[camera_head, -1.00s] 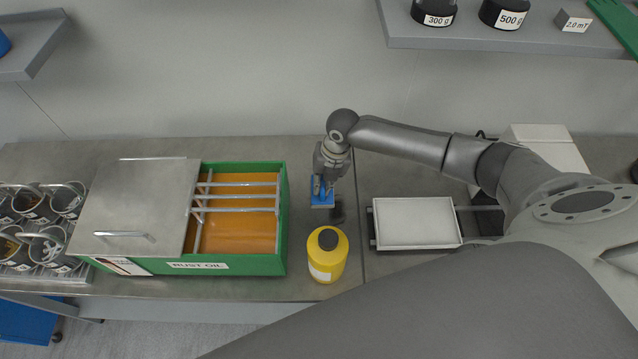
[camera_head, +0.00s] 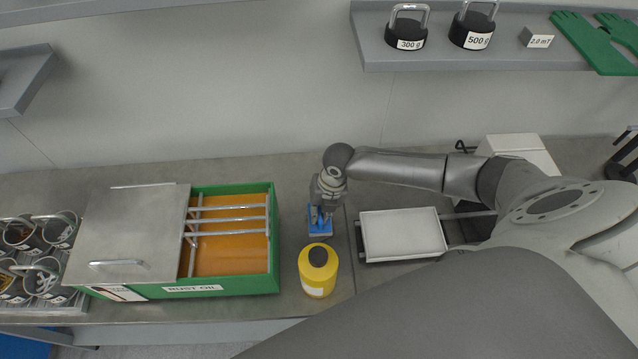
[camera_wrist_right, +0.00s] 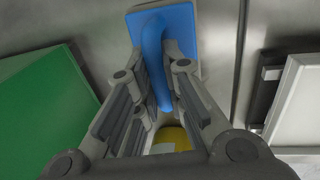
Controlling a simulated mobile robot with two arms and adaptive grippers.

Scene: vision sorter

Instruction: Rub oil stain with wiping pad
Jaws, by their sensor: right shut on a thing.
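The blue wiping pad (camera_head: 320,228) is flat at the bench top, between the green tank and the white tray. My right gripper (camera_head: 321,206) is above it, pointing down and shut on its handle. In the right wrist view the fingers (camera_wrist_right: 160,85) close around the blue handle (camera_wrist_right: 153,50) of the pad (camera_wrist_right: 183,25). The oil stain does not show now; the pad and gripper may hide it. Whether the pad presses on the bench I cannot tell for sure. My left gripper is not in view.
A yellow bottle (camera_head: 317,279) stands just in front of the pad. The green rust oil tank (camera_head: 273,260) is to the left. A white tray (camera_head: 402,235) is to the right. The bench (camera_head: 300,172) behind the gripper is clear.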

